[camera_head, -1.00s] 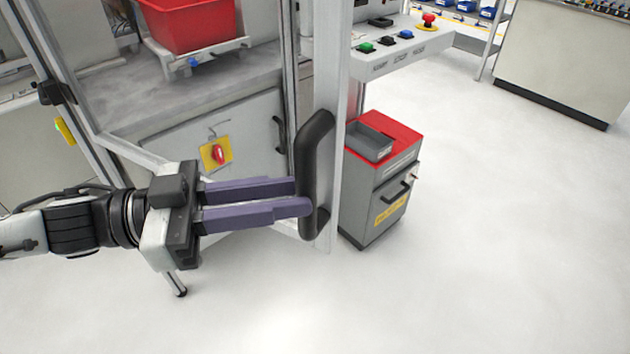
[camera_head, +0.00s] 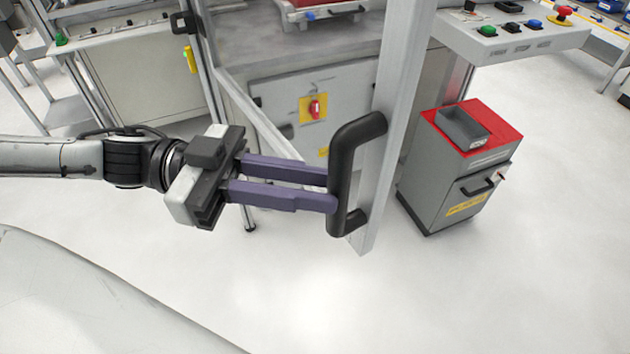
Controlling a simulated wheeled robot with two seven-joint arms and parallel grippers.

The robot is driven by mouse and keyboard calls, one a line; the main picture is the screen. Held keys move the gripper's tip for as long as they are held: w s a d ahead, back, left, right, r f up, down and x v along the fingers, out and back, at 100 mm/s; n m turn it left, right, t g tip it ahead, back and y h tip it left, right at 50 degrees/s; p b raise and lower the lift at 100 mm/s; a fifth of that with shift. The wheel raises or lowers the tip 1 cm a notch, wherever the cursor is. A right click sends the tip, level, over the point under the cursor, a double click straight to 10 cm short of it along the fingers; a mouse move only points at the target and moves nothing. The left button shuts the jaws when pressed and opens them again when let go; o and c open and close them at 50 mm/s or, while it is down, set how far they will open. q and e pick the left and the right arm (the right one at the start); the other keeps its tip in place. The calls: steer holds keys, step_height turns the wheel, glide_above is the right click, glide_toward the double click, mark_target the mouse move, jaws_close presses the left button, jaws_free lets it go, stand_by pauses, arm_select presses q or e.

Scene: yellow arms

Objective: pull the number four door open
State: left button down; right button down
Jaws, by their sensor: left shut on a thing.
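The door is a tall glazed panel in a light metal frame, and its near upright (camera_head: 398,110) stands right of centre. A black D-shaped handle (camera_head: 343,172) is fixed to that upright. My left gripper (camera_head: 332,190) comes in from the left, its two purple fingers shut on the handle's vertical bar. The fingertips partly hide behind and overlap the bar. The door stands swung out from the machine cell behind it. No number on the door is readable. My right gripper is not in view.
A grey cabinet with a red top (camera_head: 458,165) and a small grey tray stands right of the door. A control panel (camera_head: 505,32) with coloured buttons juts out above it. White floor in front is clear. A pale curved surface fills the lower left.

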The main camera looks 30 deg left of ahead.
arm_select(q)
steer(key=shift+w+a+r, duration=0.15)
steer(key=shift+w+a, duration=0.15)
steer(key=shift+w, duration=0.1)
steer(key=c, duration=1.6)
jaws_free()
steer(key=shift+a, duration=0.1)
steer(key=shift+s, duration=0.1)
steer(key=b+v, duration=0.1)
steer(key=v, duration=0.9)
